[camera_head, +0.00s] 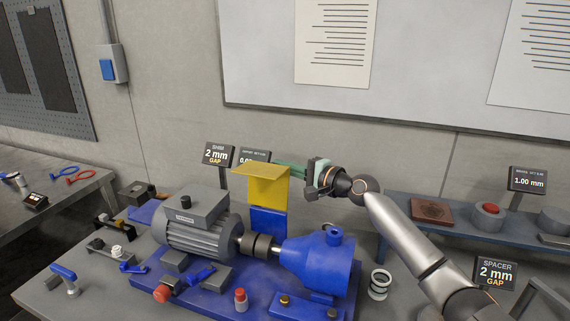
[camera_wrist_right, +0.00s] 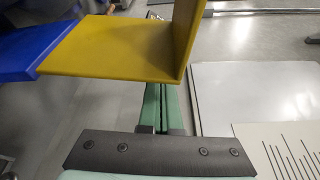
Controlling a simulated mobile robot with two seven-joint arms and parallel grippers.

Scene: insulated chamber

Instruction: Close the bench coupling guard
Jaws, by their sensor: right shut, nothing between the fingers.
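The yellow coupling guard (camera_head: 266,183) stands raised on a blue bracket (camera_head: 268,221) behind the shaft coupling (camera_head: 259,245). The coupling is uncovered, between the grey motor and the blue housing. In the wrist view the guard (camera_wrist_right: 125,45) is an L-shaped yellow plate joined to a blue part (camera_wrist_right: 35,40). My right gripper (camera_head: 283,164) reaches in from the right, behind the upper part of the guard. Its green fingers (camera_wrist_right: 163,100) are together and empty, with their tips by the guard's edge. I cannot tell whether they touch it. My left gripper is not in view.
The grey motor (camera_head: 195,228) and blue housing (camera_head: 322,262) flank the coupling on a blue base. Small signs (camera_head: 217,155) stand behind the guard. A spacer sign (camera_head: 495,273) and rings (camera_head: 379,283) are at right. A raised blue shelf (camera_head: 460,225) runs along the back right.

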